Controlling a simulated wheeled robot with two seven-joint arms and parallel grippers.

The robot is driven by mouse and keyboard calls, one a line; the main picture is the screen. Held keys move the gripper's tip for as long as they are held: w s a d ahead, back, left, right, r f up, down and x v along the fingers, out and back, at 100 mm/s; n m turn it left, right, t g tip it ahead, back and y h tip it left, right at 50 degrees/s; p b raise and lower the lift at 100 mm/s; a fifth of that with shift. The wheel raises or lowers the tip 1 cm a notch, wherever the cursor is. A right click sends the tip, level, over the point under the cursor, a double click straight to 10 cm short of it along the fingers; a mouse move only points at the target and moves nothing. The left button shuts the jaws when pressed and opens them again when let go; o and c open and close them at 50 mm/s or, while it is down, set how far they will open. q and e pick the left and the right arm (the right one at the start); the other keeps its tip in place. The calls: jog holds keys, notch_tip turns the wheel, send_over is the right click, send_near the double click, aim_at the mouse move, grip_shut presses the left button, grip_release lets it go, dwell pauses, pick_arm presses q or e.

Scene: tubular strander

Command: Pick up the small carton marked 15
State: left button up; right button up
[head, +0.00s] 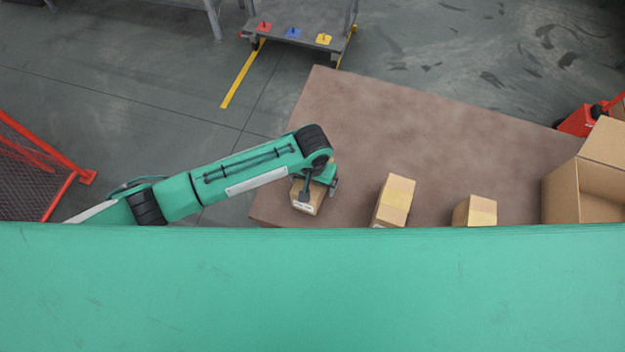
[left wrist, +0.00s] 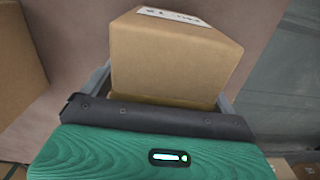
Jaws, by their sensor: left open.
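A small brown carton (head: 307,203) stands at the left end of the brown table, under my left gripper (head: 318,187). In the left wrist view this carton (left wrist: 172,62) fills the middle, with a white label near its far edge. The print on the label is upside down and too small to read surely. My left gripper also shows in the left wrist view (left wrist: 163,92). It is open, with one finger on each side of the carton; contact cannot be made out. My right gripper is not in view.
Two more taped cartons, a taller one (head: 394,200) and a smaller one (head: 476,211), stand to the right on the table (head: 420,135). An open box (head: 563,190) is at the right end. A cart (head: 300,22) stands behind. A red mesh fence (head: 40,165) is at left.

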pick_arm(q)
jog(key=shift+f, duration=0.1)
jog(key=shift+c, duration=0.4)
jog(key=c, duration=1.1)
jog(key=shift+c, duration=1)
